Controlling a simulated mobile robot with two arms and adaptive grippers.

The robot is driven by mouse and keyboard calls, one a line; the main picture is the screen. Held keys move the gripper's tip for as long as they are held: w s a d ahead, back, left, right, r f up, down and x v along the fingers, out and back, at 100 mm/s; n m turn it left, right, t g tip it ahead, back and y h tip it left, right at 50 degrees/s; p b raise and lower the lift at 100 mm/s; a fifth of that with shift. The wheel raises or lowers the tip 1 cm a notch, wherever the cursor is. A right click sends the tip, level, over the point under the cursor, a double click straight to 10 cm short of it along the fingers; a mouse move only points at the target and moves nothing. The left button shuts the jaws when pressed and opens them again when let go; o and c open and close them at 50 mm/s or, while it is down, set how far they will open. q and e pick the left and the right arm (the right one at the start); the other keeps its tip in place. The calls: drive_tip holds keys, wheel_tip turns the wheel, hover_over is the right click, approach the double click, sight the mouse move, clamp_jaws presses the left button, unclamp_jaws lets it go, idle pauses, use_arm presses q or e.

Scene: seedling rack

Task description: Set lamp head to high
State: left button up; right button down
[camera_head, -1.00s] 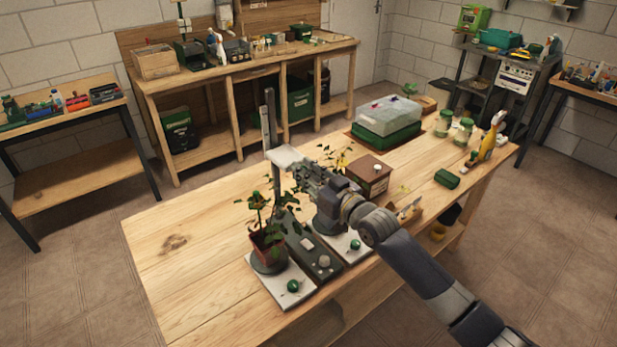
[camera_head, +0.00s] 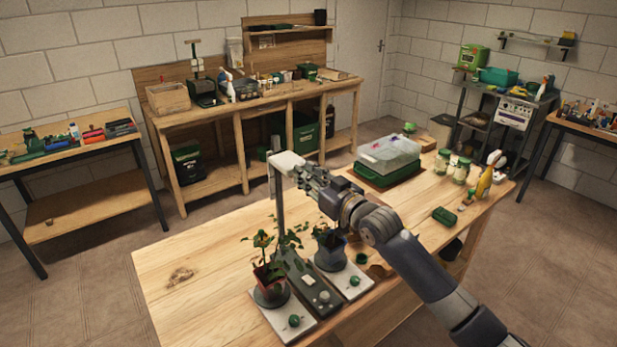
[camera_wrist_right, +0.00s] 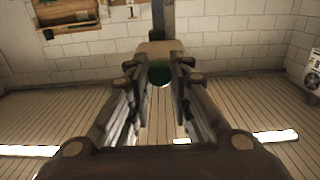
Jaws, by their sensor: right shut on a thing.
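The lamp head (camera_head: 287,164) is a pale block on an upright dark post (camera_head: 279,205). It sits close to the post's top, well above the bench. The post rises from a dark base (camera_head: 305,284) between two potted plants, the left plant (camera_head: 270,272) and the right plant (camera_head: 329,245). My right gripper (camera_head: 306,176) is shut on the lamp head from the right side. In the right wrist view the lamp head (camera_wrist_right: 156,48) lies at the fingers' far end, with the post (camera_wrist_right: 163,18) behind it. My left gripper is not in view.
White plates with green knobs (camera_head: 294,321) lie beside the base. A clear-lidded green tray (camera_head: 388,163), jars (camera_head: 461,170) and a yellow spray bottle (camera_head: 485,183) stand farther right on the bench.

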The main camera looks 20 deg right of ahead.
drive_tip(key=c, duration=1.7)
unclamp_jaws()
drive_tip(key=shift+r, duration=0.45)
drive_tip(key=shift+o, duration=1.3)
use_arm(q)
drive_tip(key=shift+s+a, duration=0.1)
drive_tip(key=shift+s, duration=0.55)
use_arm(e)
drive_tip(key=v, duration=1.2)
drive_tip(key=shift+f, duration=0.25)
